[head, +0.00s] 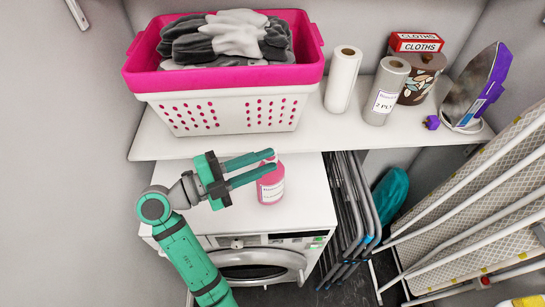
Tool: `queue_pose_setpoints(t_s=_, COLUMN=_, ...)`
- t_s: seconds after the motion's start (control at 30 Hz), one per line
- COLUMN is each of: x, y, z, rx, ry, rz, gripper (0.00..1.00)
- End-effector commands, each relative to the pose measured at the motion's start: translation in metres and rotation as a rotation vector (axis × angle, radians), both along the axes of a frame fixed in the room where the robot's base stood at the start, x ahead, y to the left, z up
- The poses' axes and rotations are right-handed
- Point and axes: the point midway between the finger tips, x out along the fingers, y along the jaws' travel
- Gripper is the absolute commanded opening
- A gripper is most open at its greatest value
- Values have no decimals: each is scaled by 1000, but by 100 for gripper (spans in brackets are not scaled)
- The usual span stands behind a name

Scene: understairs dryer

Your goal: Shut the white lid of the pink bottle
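The pink bottle (270,190) stands upright on the white dryer top, with a white label on its front. My green gripper (274,162) reaches in from the left at the height of the bottle's top. Its two fingers are apart, with a gap between them, and overlap the bottle's upper end in the picture. A bit of pink shows between the fingertips. I cannot tell whether they touch the bottle. The white lid is not clearly visible; the fingers cover that area, so its position cannot be made out.
A white shelf (175,146) hangs above the dryer (310,205), close behind the gripper. It bears a pink-and-white basket (225,112) of cloths, paper rolls (343,80), a cloths box (416,42) and an iron (470,90). Folded racks (352,205) and an ironing board (480,205) stand right.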

Motion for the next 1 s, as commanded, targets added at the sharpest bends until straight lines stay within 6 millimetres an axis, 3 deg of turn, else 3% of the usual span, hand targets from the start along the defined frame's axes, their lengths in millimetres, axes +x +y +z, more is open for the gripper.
queue_pose_setpoints(t_s=0.2, x=-15, y=40, z=1, rx=-1, ry=0, rz=4, gripper=23)
queue_pose_setpoints(t_s=0.4, x=-25, y=63, z=0, rx=0, ry=0, rz=2, gripper=23)
queue_pose_setpoints(t_s=0.8, x=-29, y=70, z=0, rx=0, ry=0, rz=0, gripper=23)
queue_pose_setpoints(t_s=0.87, x=-28, y=70, z=1, rx=-2, ry=-1, rz=1, gripper=33)
queue_pose_setpoints(t_s=1.0, x=-14, y=68, z=21, rx=-38, ry=-21, rz=27, gripper=33)
